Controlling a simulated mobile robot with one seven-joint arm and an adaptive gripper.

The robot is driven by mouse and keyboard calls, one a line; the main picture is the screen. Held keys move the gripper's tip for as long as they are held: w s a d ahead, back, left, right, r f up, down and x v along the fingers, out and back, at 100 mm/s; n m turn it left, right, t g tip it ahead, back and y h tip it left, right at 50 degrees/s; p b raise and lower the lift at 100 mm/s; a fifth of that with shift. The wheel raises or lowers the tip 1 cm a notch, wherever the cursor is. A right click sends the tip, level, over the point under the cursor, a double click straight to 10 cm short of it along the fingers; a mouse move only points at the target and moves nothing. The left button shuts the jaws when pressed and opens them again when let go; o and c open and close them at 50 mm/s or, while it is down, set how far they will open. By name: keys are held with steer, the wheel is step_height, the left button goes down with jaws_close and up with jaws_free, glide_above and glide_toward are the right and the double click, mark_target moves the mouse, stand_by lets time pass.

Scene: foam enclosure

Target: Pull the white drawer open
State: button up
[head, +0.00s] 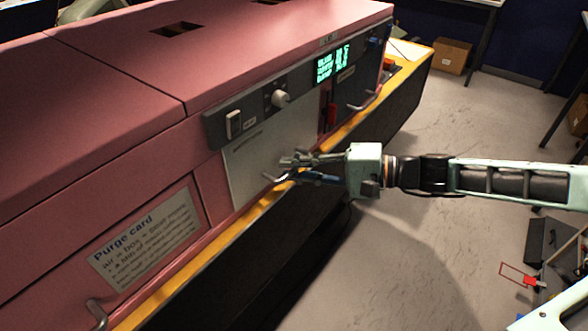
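The white drawer (247,165) is a pale flat front panel set in the pink machine, below a grey control strip. It looks flush with the machine's front. A small metal handle (271,178) sticks out low on its right part. My gripper (283,169) comes in from the right, with its fingertips at the handle. The fingers look spread a little around or beside the handle. I cannot tell whether they touch it or are closed on it.
The pink machine (110,105) stands on a yellow-edged bench (250,212). The control strip carries a knob (280,98), a switch (234,124) and a green display (333,64). A panel with another handle (362,101) is to the right. Open floor (415,260) lies in front.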

jaws_close()
stand_by(0.3)
steer(key=shift+s+d+r+p, duration=0.1)
steer(key=shift+s+d+p, duration=0.1)
steer(key=shift+d+p, duration=0.15)
steer(key=s+d+p, duration=1.1)
steer(key=s+d, duration=0.5)
steer(key=d, duration=0.4)
steer(key=shift+d+p, duration=0.2)
steer(key=shift+p, duration=0.15)
jaws_free()
